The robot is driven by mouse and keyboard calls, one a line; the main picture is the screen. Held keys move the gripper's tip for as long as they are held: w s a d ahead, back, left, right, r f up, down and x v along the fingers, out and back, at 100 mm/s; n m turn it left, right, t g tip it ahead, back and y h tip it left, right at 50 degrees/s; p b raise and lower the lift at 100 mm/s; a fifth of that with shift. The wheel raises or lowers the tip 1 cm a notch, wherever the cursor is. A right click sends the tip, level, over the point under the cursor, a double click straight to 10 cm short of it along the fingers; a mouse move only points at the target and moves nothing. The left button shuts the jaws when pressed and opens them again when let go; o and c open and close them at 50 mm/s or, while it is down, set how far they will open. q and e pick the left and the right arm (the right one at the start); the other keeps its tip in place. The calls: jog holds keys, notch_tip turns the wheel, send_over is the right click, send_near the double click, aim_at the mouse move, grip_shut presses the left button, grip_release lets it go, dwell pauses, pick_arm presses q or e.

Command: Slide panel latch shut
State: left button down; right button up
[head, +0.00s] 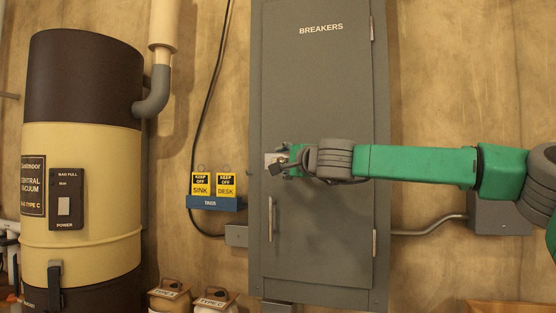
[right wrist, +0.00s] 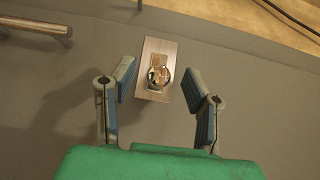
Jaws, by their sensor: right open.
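The grey breaker panel (head: 315,95) is on the wall, its door flush with the frame. Its latch (head: 268,159) is a pale metal plate at the door's left edge, mostly hidden behind my right gripper (head: 279,168). In the right wrist view the latch plate (right wrist: 150,50) carries a small shiny round knob (right wrist: 160,76). My right gripper's two blue-padded fingers stand open, one on each side of the latch, with gaps to the knob. I cannot tell whether the bolt is drawn or shut. My left gripper is not in view.
A vertical door handle (head: 270,218) is below the latch; a metal bar also shows in the right wrist view (right wrist: 38,28). A blue tag rack (head: 214,203) with yellow tags hangs left of the panel. A central vacuum canister (head: 82,185) stands further left.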

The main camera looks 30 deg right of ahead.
aim_at(263, 162)
jog(key=shift+w+d, duration=0.2)
jog(key=shift+w, duration=0.3)
jog(key=shift+w+d, duration=0.15)
jog(key=shift+w, duration=0.3)
jog(key=shift+w+d+f, duration=0.15)
jog(key=shift+d, duration=0.35)
jog(key=shift+a, duration=0.35)
grip_shut()
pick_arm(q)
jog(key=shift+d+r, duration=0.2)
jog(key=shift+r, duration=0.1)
pick_arm(e)
jog(key=shift+a, duration=0.15)
jog(key=shift+w+a+p, duration=0.35)
jog(key=shift+w+a, duration=0.6)
jog(key=shift+w, duration=0.25)
jog(key=shift+c, duration=2)
grip_release()
jog(key=o, duration=0.4)
jog(key=shift+w, duration=0.25)
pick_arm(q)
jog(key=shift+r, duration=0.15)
